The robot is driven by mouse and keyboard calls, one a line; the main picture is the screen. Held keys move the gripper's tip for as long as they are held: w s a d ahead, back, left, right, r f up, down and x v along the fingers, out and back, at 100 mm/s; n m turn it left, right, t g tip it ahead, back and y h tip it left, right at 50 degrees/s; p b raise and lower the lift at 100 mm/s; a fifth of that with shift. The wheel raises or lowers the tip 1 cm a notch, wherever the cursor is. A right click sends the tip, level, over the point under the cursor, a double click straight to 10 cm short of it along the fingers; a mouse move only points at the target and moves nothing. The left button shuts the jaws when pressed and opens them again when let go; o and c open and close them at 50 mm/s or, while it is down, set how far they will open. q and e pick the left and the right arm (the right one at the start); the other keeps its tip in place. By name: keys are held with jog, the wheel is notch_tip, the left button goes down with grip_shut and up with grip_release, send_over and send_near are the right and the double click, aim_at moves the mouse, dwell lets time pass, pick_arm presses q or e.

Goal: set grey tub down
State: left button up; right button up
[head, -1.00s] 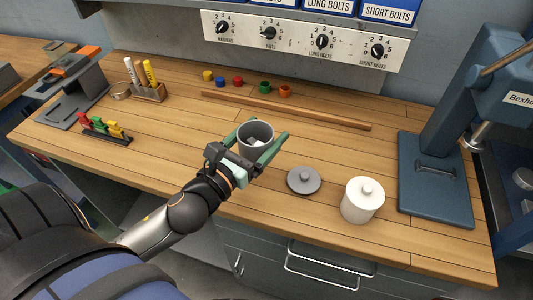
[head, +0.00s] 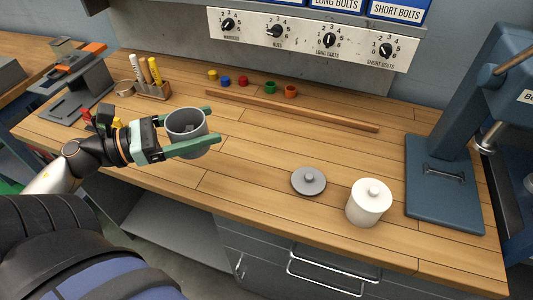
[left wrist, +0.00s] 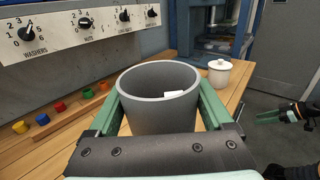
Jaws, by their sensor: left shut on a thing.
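The grey tub (head: 198,147) is upright between the two green fingers of my left gripper (head: 197,126), which is shut on it. It is over the left-middle part of the wooden worktop (head: 250,170); I cannot tell whether its base touches the wood. In the left wrist view the tub (left wrist: 158,118) is open at the top, with a small whitish thing inside. The grey lid (head: 309,182) lies on the worktop to its right. My right gripper (left wrist: 280,115) shows at the right edge of the left wrist view; its opening is unclear.
A white lidded pot (head: 369,203) stands right of the grey lid, near a blue press (head: 445,185). A wooden strip (head: 290,109) and several small coloured cups (head: 270,88) lie at the back. A marker holder (head: 154,90) is behind left. The worktop's middle is clear.

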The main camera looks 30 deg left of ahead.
pick_arm(q)
jog(key=shift+s+a+r+m+g+h, duration=0.15)
jog(key=shift+s+m+g+h, duration=0.2)
jog(key=shift+s+h, duration=0.2)
jog(key=w+d+f, duration=0.2)
jog(key=w+f, duration=0.1)
jog(key=w+d+f, duration=0.6)
jog(key=w, duration=0.1)
jog(key=shift+w+d+f, duration=0.25)
jog(key=shift+f, duration=0.05)
notch_tip(320, 180, down, 3)
jog(key=shift+w+d+f+b, duration=0.1)
jog(key=shift+d+f+b, duration=0.05)
jog(key=shift+b, duration=0.3)
